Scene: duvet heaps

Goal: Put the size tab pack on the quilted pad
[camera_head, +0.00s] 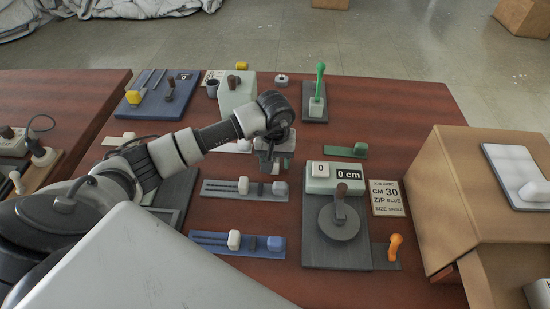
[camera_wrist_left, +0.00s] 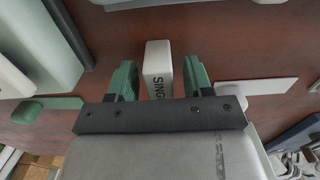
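The size tab pack (camera_wrist_left: 156,66) is a small white block with dark letters reading "SING", standing on the brown table in the left wrist view. My left gripper (camera_wrist_left: 160,78) has its two green fingers apart, one on each side of the block. A narrow gap shows on both sides, so it is open and not visibly gripping. In the head view my left gripper (camera_head: 273,163) points down at the middle of the table and mostly hides the pack. My right gripper is not in view.
Slider panels (camera_head: 245,190), a dial unit (camera_head: 330,235) reading "0 cm", a job card (camera_head: 387,198) and a green lever (camera_head: 318,90) surround the gripper. The cardboard box (camera_head: 455,190) stands tall at the right. Bare table lies right of the green lever.

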